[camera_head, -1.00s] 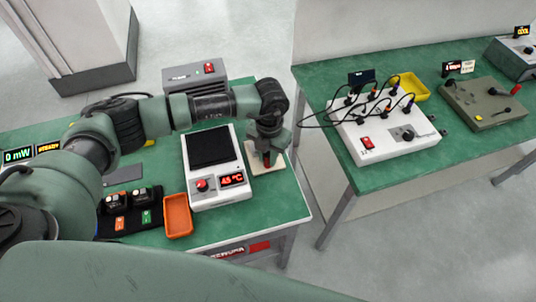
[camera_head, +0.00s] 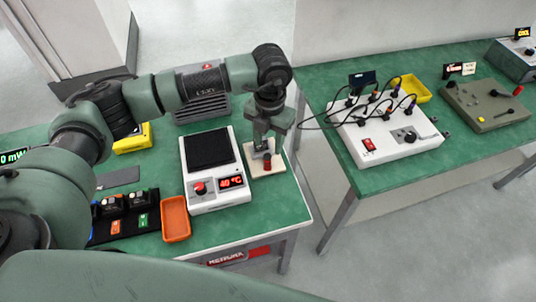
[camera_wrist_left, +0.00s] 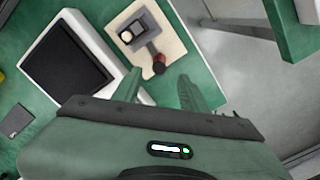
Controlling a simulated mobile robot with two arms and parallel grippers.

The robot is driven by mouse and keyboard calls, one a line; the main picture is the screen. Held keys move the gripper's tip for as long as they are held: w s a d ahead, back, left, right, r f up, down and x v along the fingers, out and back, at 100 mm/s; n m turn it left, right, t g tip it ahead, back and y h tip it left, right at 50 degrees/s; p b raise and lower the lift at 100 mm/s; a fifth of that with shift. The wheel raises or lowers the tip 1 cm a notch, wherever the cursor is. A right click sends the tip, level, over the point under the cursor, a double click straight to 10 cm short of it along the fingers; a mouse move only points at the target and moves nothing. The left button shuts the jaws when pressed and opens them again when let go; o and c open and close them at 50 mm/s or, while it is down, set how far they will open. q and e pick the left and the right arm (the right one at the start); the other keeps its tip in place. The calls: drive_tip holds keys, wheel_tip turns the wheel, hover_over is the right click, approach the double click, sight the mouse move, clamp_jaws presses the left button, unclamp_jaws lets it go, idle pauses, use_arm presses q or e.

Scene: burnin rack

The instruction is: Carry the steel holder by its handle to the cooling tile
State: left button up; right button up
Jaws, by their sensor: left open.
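The steel holder (camera_wrist_left: 141,34) lies on the pale cooling tile (camera_wrist_left: 176,48), with a light round piece in it. Its handle (camera_wrist_left: 159,66) has a dark red end that points toward my left gripper (camera_wrist_left: 160,78). In the head view, the tile (camera_head: 276,172) is at the table's right side, and the red handle end (camera_head: 267,164) shows on it. My left gripper (camera_head: 262,143) is open above the tile, its fingers apart and nothing between them. The arm partly hides the holder in the head view. My right gripper is not in view.
A white hotplate (camera_head: 238,195) with a black top and red display stands directly left of the tile. An orange tray (camera_head: 176,219) lies front left. A grey box (camera_head: 202,108) stands behind. A second table (camera_head: 335,78) at right holds a white wired box (camera_head: 385,140).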

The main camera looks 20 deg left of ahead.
use_arm(q)
drive_tip(key=shift+r+b, duration=0.35)
drive_tip(key=shift+r, duration=1.75)
